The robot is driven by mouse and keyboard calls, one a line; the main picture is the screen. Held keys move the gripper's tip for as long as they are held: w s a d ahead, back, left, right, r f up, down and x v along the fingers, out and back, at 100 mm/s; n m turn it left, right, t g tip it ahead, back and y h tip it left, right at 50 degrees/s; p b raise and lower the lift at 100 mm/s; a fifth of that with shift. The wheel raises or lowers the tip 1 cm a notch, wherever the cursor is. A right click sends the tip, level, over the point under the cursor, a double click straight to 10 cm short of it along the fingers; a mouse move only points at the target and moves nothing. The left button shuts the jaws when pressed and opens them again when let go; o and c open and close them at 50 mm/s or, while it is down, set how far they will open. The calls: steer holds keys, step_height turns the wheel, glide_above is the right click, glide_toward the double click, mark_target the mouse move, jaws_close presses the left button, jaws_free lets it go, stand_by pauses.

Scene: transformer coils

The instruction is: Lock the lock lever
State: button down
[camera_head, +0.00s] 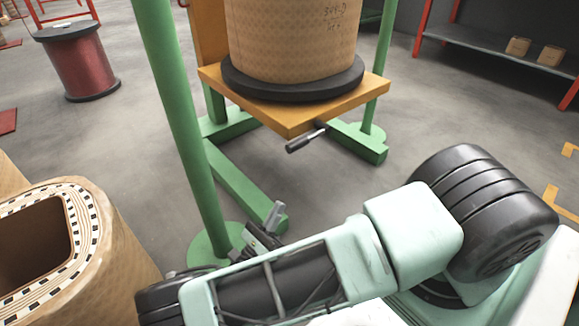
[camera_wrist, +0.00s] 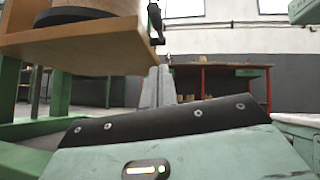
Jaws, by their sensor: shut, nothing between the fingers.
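The lock lever (camera_head: 305,138), a short dark handle, sticks out from under the front of the orange platform (camera_head: 290,121) in the head view. The platform carries a large tan coil (camera_head: 290,40) on a black disc. My gripper (camera_head: 274,213) is below and left of the lever, near the green stand's foot, with clear space between them. In the wrist view my grey fingers (camera_wrist: 158,88) are together and hold nothing. The platform (camera_wrist: 85,40) is at upper left there. A dark upright part (camera_wrist: 155,22) stands at its corner; I cannot tell if it is the lever.
Green posts (camera_head: 180,120) and floor beams (camera_head: 240,180) of the stand are close to my gripper. A tan coil with an open core (camera_head: 110,250) stands at lower left. A red spool (camera_head: 77,65) is farther back. Floor to the platform's right is clear.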

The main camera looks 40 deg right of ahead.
steer(key=p, duration=0.8)
glide_toward(305, 136)
steer(key=d+f, duration=0.1)
steer(key=d, duration=0.2)
steer(key=shift+w+a+r+p, duration=0.1)
steer(key=shift+r+p, duration=0.35)
steer(key=shift+r, duration=0.2)
steer(key=shift+w+a+r+p, duration=0.15)
steer(key=shift+r+p, duration=0.3)
steer(key=shift+r, duration=0.25)
